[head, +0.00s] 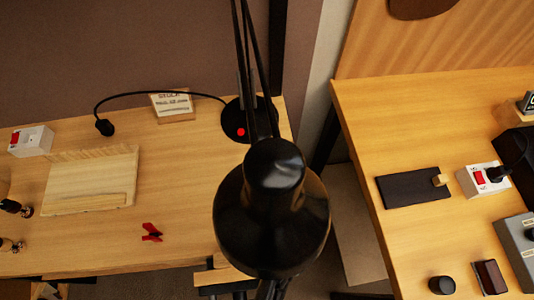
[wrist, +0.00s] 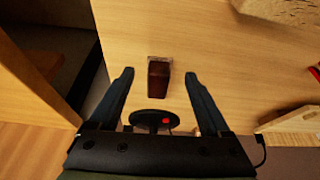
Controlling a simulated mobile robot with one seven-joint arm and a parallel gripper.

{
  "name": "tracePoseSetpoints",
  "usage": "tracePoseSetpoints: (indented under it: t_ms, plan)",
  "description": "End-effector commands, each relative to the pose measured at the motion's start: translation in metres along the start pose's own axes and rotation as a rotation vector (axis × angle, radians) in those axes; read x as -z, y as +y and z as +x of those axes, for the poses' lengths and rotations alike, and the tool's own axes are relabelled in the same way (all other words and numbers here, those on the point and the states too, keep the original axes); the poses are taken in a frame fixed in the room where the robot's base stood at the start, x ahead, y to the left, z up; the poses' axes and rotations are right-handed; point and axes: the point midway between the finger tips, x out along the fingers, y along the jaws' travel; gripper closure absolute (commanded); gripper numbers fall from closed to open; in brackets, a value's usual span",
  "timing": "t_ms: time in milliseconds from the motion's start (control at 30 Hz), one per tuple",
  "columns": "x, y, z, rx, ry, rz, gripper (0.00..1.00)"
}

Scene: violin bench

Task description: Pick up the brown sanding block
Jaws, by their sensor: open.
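The brown sanding block (wrist: 158,82) lies on the left bench in the wrist view, dark red-brown with a greyer end face. My gripper (wrist: 159,72) is open, with one finger to each side of the block in the picture. Bare wood shows between each finger and the block, so they look apart. How high the fingers are above the bench is hard to tell. In the head view the large black lamp shade (head: 270,215) hides this block and my gripper.
The lamp base (wrist: 150,118) with its red button is close behind the block. A red clamp (head: 151,232) and a pale board (head: 60,185) lie left on the bench. On the right bench, a similar dark brown piece (head: 490,276) lies beside a black knob (head: 441,285).

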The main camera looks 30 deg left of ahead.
Motion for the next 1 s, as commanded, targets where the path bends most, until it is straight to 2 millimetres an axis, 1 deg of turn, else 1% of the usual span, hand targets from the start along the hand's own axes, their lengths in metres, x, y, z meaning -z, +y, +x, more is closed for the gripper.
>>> tracePoseSetpoints:
  t_ms: [33, 100, 200, 367, 467, 600, 733, 833, 1000]
  plan:
    - [0.011, 0.000, 0.003, 0.000, 0.002, -0.004, 0.19]
    - [0.022, 0.001, 0.007, -0.001, 0.001, -0.002, 0.19]
    - [0.032, 0.000, 0.013, 0.000, 0.000, -0.002, 0.19]
    - [0.040, 0.000, 0.016, 0.000, 0.001, -0.001, 0.19]
    - [0.049, 0.000, 0.019, -0.001, 0.001, -0.003, 0.19]
    - [0.046, 0.000, 0.043, 0.000, -0.004, 0.000, 0.19]
    - [0.046, 0.000, 0.060, 0.000, -0.002, 0.000, 0.19]
    - [0.046, 0.000, 0.067, -0.001, -0.002, 0.000, 0.19]
    - [0.047, 0.000, 0.070, -0.001, 0.000, 0.000, 0.19]
